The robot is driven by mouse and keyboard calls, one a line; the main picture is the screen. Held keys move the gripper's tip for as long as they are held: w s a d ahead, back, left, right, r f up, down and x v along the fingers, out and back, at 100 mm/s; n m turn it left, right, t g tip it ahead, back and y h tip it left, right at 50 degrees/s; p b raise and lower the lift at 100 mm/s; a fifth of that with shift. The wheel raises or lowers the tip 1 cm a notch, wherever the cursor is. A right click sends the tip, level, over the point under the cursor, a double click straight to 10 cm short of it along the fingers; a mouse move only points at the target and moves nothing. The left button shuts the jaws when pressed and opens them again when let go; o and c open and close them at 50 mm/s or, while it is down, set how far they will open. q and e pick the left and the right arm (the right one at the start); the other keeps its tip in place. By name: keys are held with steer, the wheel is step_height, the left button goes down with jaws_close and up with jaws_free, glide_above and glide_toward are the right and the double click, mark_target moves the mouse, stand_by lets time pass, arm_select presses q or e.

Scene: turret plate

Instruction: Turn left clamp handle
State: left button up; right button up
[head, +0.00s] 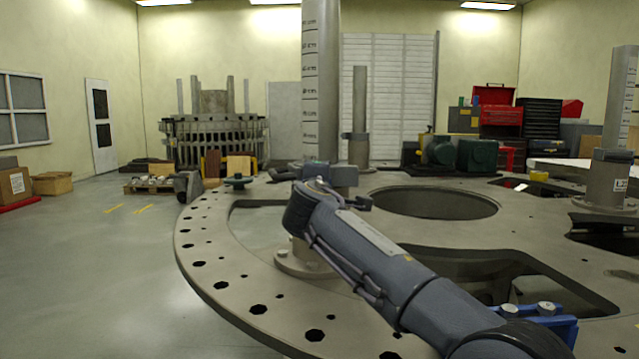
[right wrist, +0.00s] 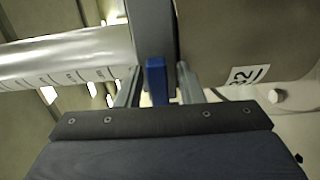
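A tall grey post (head: 321,80) with a marked scale stands on the round turret plate (head: 215,270), with a dark grey clamp collar (head: 345,176) low on it. My right arm reaches in from the lower right, and its wrist hides part of the post's base and the clamp handle in the head view. In the right wrist view the blue clamp handle (right wrist: 156,84) sits between the two fingers of my right gripper (right wrist: 158,70). The fingers are apart, one on each side, with a visible gap at the right finger. My left gripper is not in view.
A thinner post (head: 360,110) stands behind, and another labelled post (head: 605,180) stands at the right. The plate has a large round hole (head: 435,202) and other cutouts. Open floor (head: 95,280) lies to the left.

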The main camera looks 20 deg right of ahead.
steer(key=b+v, duration=0.1)
steer(key=v, duration=0.6)
steer(key=shift+s+a+r, duration=0.1)
steer(key=shift+s, duration=0.3)
